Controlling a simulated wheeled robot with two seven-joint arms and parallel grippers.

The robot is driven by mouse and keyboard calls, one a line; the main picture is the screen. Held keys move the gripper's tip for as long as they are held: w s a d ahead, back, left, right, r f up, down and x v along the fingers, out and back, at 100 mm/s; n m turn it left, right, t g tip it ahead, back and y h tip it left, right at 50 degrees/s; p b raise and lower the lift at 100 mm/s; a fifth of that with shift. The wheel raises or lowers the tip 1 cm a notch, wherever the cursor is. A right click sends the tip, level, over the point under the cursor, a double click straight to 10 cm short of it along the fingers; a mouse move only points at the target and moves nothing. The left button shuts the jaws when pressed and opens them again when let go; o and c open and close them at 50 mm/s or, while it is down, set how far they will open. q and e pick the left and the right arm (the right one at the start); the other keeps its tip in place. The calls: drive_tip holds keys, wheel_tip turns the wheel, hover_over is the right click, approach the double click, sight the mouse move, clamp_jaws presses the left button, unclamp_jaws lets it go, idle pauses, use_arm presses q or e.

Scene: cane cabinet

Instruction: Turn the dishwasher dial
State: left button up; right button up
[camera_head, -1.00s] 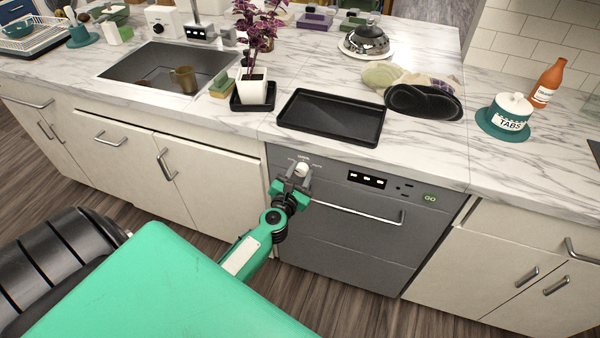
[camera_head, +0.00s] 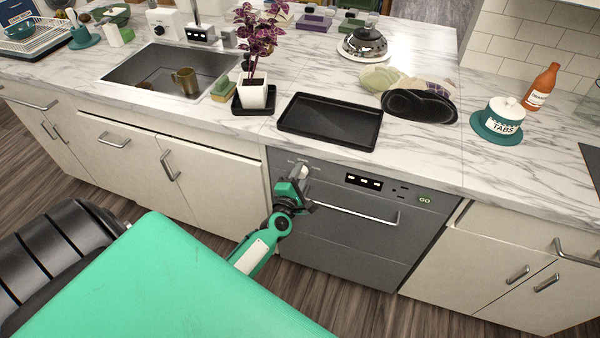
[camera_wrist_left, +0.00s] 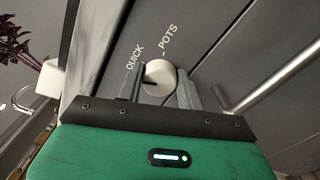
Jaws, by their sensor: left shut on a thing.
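The dishwasher (camera_head: 350,235) is a dark grey front under the counter. Its pale round dial (camera_wrist_left: 158,77) sits at the panel's upper left, with the printed words QUICK and POTS beside it in the left wrist view. A small dark mark shows on the dial's left edge. My left gripper (camera_wrist_left: 158,90) is shut on the dial, with one grey finger at each side. In the head view the gripper (camera_head: 299,182) is tilted at the panel and partly hides the dial (camera_head: 302,171). My right gripper is not in view.
The dishwasher's bar handle (camera_head: 355,214) sticks out just right of and below the gripper. A lit display (camera_head: 363,181) and a GO button (camera_head: 425,199) are further right. A black tray (camera_head: 331,121) and a potted plant (camera_head: 253,95) stand on the counter above.

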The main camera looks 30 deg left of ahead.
use_arm(q)
drive_tip(key=m+p, duration=0.2)
drive_tip(key=m, duration=0.4)
drive_tip(key=m+p, duration=0.2)
drive_tip(key=m, duration=0.4)
drive_tip(key=shift+f, duration=0.2)
idle(0.5)
drive_tip(key=o, duration=1)
drive_tip(key=shift+s, duration=0.1)
drive_tip(key=b+v, duration=0.2)
drive_tip(key=v, duration=1.1)
drive_tip(key=shift+s+d, duration=0.2)
drive_tip(key=shift+s, duration=0.1)
